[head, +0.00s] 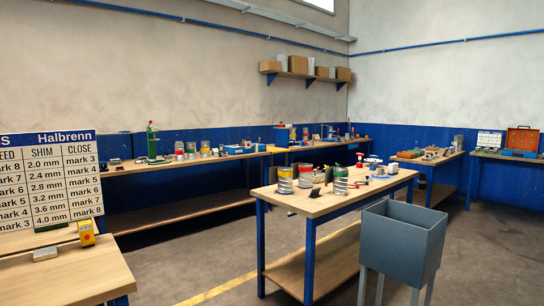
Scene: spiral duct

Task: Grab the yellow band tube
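A tube with a yellow band (285,179) stands upright near the left front corner of the middle workbench. Below the band its body is silvery with ridges. A red-banded tube (305,176) stands just to its right and slightly behind. A green-banded tube (340,181) stands farther right, near the front edge, with a small dark object between. Neither of my grippers shows in the head view.
The middle workbench (318,208) has blue legs and a lower shelf. A grey bin on legs (398,240) stands at its front right. A wooden table (75,275) with a chart board (50,180) is at the left. Floor between them is open.

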